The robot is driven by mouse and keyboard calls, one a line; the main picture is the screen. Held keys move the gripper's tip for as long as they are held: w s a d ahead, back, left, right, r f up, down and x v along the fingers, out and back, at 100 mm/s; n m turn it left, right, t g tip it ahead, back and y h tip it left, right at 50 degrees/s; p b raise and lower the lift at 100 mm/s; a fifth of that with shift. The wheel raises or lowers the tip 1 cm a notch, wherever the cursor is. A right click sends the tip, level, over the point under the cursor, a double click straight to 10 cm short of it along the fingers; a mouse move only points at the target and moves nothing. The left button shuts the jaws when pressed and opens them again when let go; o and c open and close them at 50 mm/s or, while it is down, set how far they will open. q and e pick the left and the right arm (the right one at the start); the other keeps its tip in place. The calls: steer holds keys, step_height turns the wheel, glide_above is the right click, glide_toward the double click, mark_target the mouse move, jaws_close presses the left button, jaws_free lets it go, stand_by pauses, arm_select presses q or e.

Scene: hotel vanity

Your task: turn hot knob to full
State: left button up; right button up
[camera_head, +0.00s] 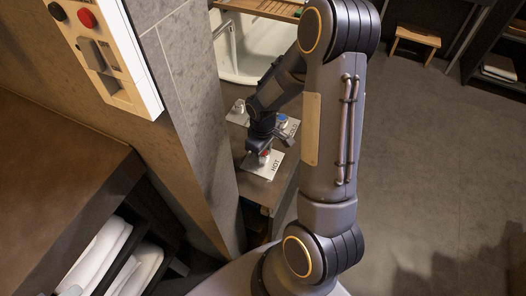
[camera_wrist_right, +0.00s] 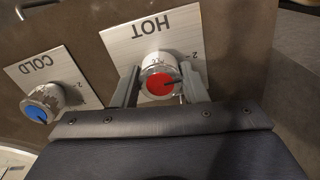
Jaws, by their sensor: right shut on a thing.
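The hot knob (camera_wrist_right: 160,82) has a red cap with a dark pointer line and a metal body, on a plate marked HOT (camera_wrist_right: 150,30). In the right wrist view my right gripper (camera_wrist_right: 158,90) has one finger on each side of the knob and is shut on it. In the head view my right gripper (camera_head: 262,148) is over the HOT plate (camera_head: 266,168), and the red cap shows only partly. The blue-capped cold knob (camera_wrist_right: 42,102) sits on its own plate, apart from the gripper. My left gripper is not in view.
A white basin (camera_head: 238,62) lies behind the knobs, with a wooden rack (camera_head: 262,8) across it. A wall panel with buttons (camera_head: 105,55) is at the upper left. Towels (camera_head: 100,258) lie in a shelf at the lower left.

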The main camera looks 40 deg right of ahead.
steer(key=o, duration=1)
steer(key=shift+c, duration=0.2)
step_height(320, 180, up, 7)
steer(key=shift+p, duration=0.85)
steer(key=shift+r, duration=0.45)
